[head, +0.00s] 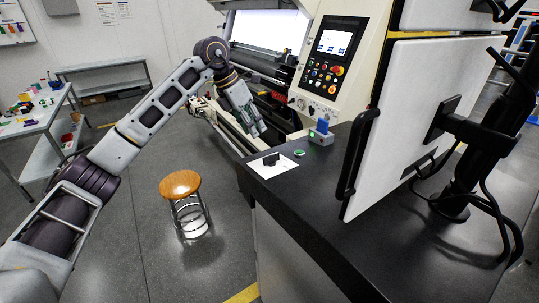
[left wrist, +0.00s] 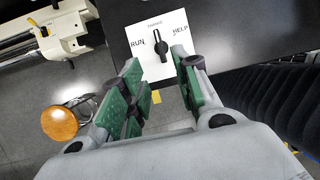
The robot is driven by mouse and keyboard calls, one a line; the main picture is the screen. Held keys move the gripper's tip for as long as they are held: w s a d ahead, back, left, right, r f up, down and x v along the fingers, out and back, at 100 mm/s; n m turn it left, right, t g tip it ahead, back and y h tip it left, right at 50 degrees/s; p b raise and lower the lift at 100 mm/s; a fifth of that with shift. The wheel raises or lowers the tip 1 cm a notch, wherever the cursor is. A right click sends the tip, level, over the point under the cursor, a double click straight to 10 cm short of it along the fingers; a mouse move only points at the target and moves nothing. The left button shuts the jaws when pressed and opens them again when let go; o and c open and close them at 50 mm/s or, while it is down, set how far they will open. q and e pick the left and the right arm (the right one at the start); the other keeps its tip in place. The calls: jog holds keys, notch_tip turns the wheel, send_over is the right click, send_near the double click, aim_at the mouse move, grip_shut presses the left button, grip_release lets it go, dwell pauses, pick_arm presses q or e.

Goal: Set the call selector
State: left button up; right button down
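The call selector is a black knob (head: 271,159) on a white plate (head: 285,170) lying on the dark counter. In the left wrist view the knob (left wrist: 160,46) stands upright in the picture, tilted slightly left at its narrow top end. The plate (left wrist: 140,58) reads RUN at left and HELP at right, with a small, hard-to-read word at the top. My right gripper is not in view.
A green button (head: 299,153) and a small grey box with a blue top (head: 320,134) stand beside the plate. A wooden-topped stool (head: 180,185) stands left of the counter (head: 350,215).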

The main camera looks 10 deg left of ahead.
aim_at(270, 156)
pick_arm(q)
jog(key=p+x, duration=0.1)
jog(key=x, duration=0.9)
jog(key=shift+d+f+p, duration=0.2)
jog(key=shift+f+p, duration=0.05)
jog(key=shift+p, duration=0.15)
jog(key=shift+x, duration=0.95)
grip_shut()
